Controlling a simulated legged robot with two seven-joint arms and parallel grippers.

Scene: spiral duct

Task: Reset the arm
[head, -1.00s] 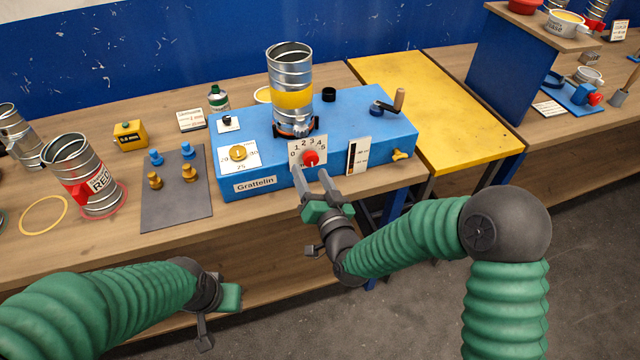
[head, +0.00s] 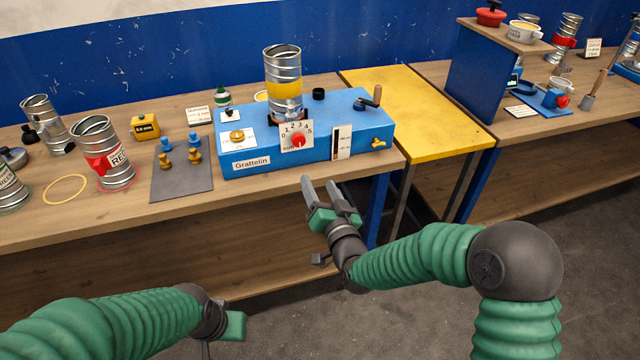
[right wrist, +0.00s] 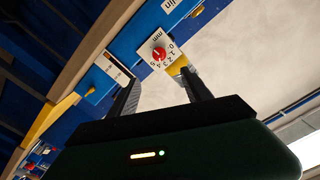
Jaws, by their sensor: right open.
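My right gripper (head: 330,188) is open and empty in front of the bench edge, below and apart from the blue Grattelin machine (head: 340,110). In the right wrist view its two fingers (right wrist: 163,100) point toward the machine's front, with the red dial knob (right wrist: 158,54) beyond them. In the head view the red knob (head: 299,141) sits on a white numbered plate. My left gripper (head: 232,322) hangs at the lower left, well clear of the bench; its fingers are mostly out of the picture.
A metal duct with a yellow band (head: 283,88) stands on the machine. A grey mat (head: 181,184) with small blue and brass parts lies left of it, beside a red-labelled duct (head: 101,155). A yellow table (head: 420,105) adjoins at right. The space before the bench is free.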

